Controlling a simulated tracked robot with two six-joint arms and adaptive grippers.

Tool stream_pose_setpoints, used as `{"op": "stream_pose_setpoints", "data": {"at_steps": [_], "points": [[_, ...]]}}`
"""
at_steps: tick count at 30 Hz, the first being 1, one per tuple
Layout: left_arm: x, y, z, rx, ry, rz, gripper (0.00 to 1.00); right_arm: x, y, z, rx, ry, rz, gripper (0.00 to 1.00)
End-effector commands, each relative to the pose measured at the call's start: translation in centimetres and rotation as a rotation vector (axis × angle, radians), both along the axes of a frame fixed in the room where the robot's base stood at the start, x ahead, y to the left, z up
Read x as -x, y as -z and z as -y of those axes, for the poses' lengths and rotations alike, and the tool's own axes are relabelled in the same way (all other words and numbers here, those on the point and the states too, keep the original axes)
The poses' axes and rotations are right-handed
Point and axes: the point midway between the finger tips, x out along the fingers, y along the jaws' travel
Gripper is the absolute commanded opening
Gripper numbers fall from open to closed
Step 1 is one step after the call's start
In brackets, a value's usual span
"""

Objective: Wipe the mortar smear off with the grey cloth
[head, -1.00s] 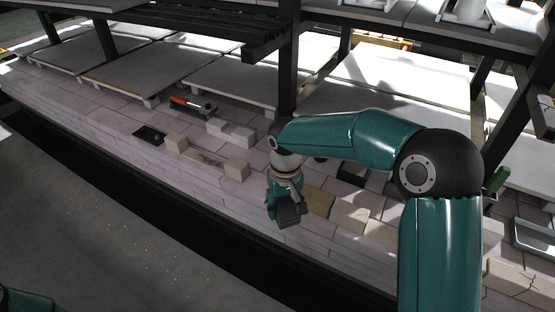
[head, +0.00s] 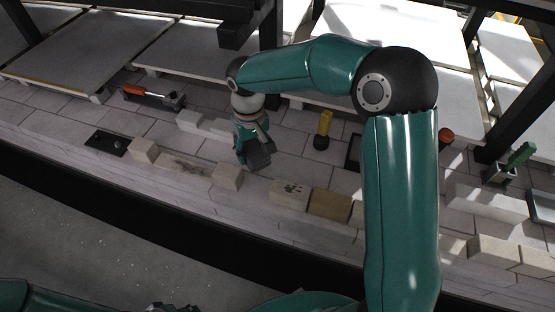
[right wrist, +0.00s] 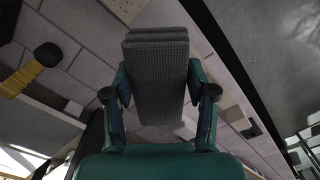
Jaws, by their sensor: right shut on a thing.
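My right gripper (head: 260,155) is shut on the grey cloth, a dark folded pad. The cloth (right wrist: 158,80) fills the space between both fingers in the right wrist view. In the head view the gripper is just behind the front row of pale blocks, right of a small block (head: 227,177); I cannot tell if the cloth touches anything. A brownish smear (head: 183,164) shows on the low piece between two blocks, left of the gripper. Dark spots mark another block (head: 290,188); I cannot tell which mark is mortar. At the bottom edge, only a sliver of what seems my left gripper (head: 165,307) shows.
An orange-handled tool (head: 150,97) and a black plate (head: 107,143) lie to the left. A yellow-handled brush (head: 324,128) stands right of the gripper. A dark post (head: 270,45) rises behind it. A green brush (head: 521,154) stands far right.

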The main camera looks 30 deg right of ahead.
Motion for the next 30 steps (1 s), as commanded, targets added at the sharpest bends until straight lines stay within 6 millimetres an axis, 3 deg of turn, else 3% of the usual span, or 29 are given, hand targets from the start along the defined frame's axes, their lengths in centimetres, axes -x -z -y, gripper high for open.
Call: {"op": "stream_pose_setpoints", "data": {"at_steps": [14, 20, 24, 30], "points": [[0.1, 0.0, 0.0, 0.0, 0.0, -0.001, 0.4, -0.3, 0.2, -0.7, 0.001, 0.001, -0.001, 0.06], [0.0, -0.2, 0.0, 0.0, 0.0, -0.001, 0.4, 1.9, 1.7, 1.6, 0.008, 0.245, -0.002, 0.06], [0.0, -0.4, 0.0, 0.0, 0.0, -0.001, 0.4, 4.5, 3.2, 3.7, 0.009, 0.508, -0.001, 0.06], [0.0, -0.6, 0.0, 0.0, 0.0, -0.001, 0.4, 7.3, 4.6, 5.2, 0.004, 0.78, 0.0, 0.06]]}}
